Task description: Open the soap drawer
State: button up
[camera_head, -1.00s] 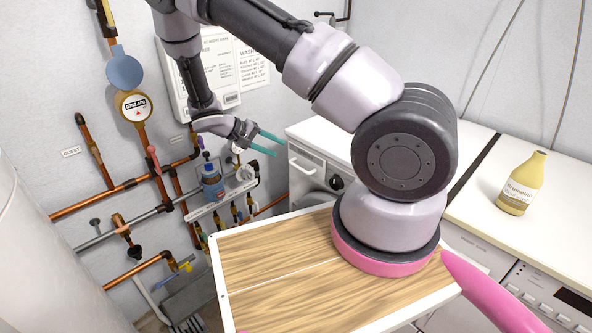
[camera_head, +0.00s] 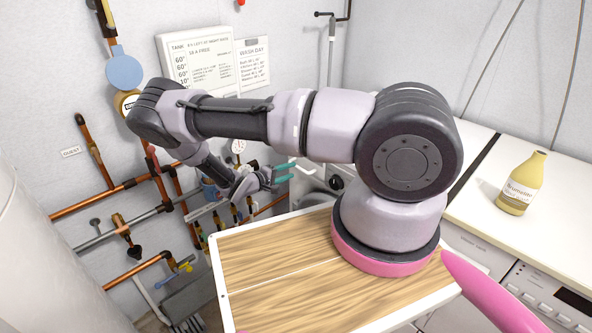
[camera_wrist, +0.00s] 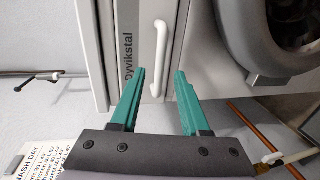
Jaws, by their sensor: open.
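The soap drawer (camera_wrist: 138,25) is a pale panel lettered "Dyvikstal" on the washing machine's front in the wrist view. It looks shut. Its white bar handle (camera_wrist: 160,45) runs almost upright in that view. My gripper (camera_wrist: 160,74) has two teal fingers, spread apart and empty. The handle's lower end shows between the fingertips in the picture; whether it lies within their reach in depth I cannot tell. In the head view my gripper (camera_head: 291,172) is beside the machine's front (camera_head: 308,182), and the drawer is mostly hidden there.
The machine's round door (camera_wrist: 285,45) is right of the drawer in the wrist view. A yellow bottle (camera_head: 521,184) stands on the white counter (camera_head: 475,190) at right.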

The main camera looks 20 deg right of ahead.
aim_at(298, 168)
jog(key=shift+x, duration=2)
grip_shut()
